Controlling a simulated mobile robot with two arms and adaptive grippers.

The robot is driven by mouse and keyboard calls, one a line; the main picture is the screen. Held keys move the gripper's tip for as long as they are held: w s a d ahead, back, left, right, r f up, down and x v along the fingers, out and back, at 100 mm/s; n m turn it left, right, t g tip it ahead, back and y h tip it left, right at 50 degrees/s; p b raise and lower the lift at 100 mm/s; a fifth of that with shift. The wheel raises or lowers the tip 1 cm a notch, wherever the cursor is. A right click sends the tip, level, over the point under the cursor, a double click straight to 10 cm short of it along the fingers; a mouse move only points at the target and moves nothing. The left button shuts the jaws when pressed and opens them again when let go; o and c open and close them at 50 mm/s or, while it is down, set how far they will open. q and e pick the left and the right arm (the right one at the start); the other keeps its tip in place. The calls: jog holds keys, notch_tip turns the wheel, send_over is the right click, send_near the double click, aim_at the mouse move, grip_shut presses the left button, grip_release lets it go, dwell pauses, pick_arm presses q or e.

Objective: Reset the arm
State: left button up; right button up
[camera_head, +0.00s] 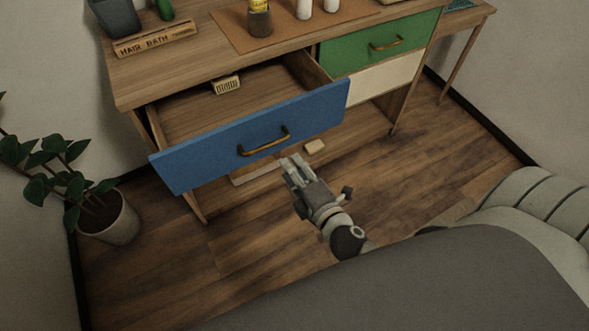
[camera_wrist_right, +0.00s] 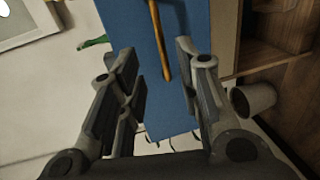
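My right gripper (camera_head: 294,166) is in front of the pulled-out blue drawer (camera_head: 215,153), just below its brass handle (camera_head: 264,142). In the right wrist view the fingers of this gripper (camera_wrist_right: 158,58) are spread apart with nothing held between them. The blue drawer front (camera_wrist_right: 181,100) and the handle (camera_wrist_right: 160,42) show beyond the fingers, and the handle appears apart from them. My left gripper is not in view.
A small box (camera_head: 227,85) lies in the open drawer. The green drawer (camera_head: 352,51) is shut. Bottles stand on the desk top (camera_head: 190,50). A potted plant (camera_head: 108,218) stands at left, and a small pale block (camera_head: 315,146) is beneath the desk. The floor (camera_head: 235,245) in front is clear.

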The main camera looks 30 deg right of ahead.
jog(key=shift+f, duration=0.1)
dwell(0.4)
jog(key=s+d+f+m+g+p, duration=0.1)
jog(key=s+f+m+g, duration=0.4)
jog(key=f, duration=0.9)
jog(key=s+f+m+g+p, duration=0.1)
jog(key=s+f+m+g, duration=0.15)
jog(key=s+f, duration=0.75)
jog(key=s+d+f+m+g, duration=0.3)
jog(key=s+f+m+g, duration=0.4)
jog(key=s+f, duration=1.1)
jog(key=shift+s+f+m+h+p, duration=0.15)
jog(key=shift+s+m+h+p, duration=0.15)
jog(key=shift+s+m, duration=0.5)
